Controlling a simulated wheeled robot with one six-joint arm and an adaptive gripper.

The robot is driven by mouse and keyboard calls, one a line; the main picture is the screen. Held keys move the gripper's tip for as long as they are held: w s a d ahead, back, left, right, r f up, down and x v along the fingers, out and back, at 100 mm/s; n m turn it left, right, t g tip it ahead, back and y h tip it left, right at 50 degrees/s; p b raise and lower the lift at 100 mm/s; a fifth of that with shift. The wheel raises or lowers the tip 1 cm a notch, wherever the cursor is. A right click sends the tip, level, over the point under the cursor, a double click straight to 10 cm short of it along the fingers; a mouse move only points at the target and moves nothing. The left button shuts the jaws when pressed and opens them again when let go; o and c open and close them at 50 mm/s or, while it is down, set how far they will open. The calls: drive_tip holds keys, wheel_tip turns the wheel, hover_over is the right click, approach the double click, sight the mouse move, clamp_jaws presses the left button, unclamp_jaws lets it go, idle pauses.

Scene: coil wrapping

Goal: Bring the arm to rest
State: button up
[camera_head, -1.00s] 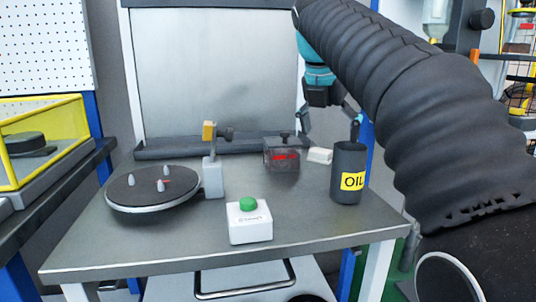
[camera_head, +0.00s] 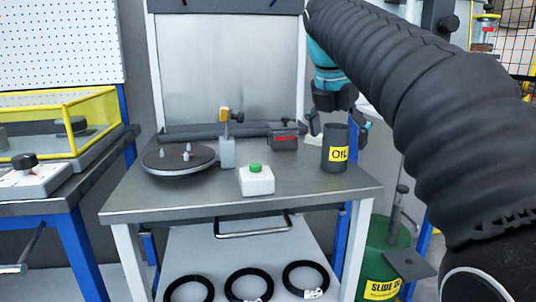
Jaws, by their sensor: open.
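My gripper (camera_head: 338,124) hangs at the end of my black-sleeved arm, at the right side of the table, near the dark oil can (camera_head: 335,158) with its yellow label. Its fingers are apart and I see nothing held between them. From this view I cannot tell how far the gripper is in front of or behind the can. The grey table (camera_head: 140,205) carries a dark round turntable (camera_head: 170,163) with pegs at the left, and a white box with a green button (camera_head: 257,181) at the front.
A grey post with an orange top (camera_head: 227,145) stands beside the turntable. A dark box with a red display (camera_head: 283,139) is at the back. Several black rings (camera_head: 249,284) lie on the lower shelf. A green drum (camera_head: 382,262) stands at right, a yellow-framed case (camera_head: 95,100) at left.

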drive_tip(key=s+d+f+m+t+y, duration=0.1)
drive_tip(key=s+d+f+m+y, duration=0.1)
drive_tip(key=s+f+m, duration=2.1)
wheel_tip(320, 180, down, 4)
drive_tip(key=m, duration=0.4)
drive_tip(key=shift+r+t, duration=0.2)
drive_tip(key=shift+t, duration=0.1)
drive_tip(key=shift+s+d, duration=0.1)
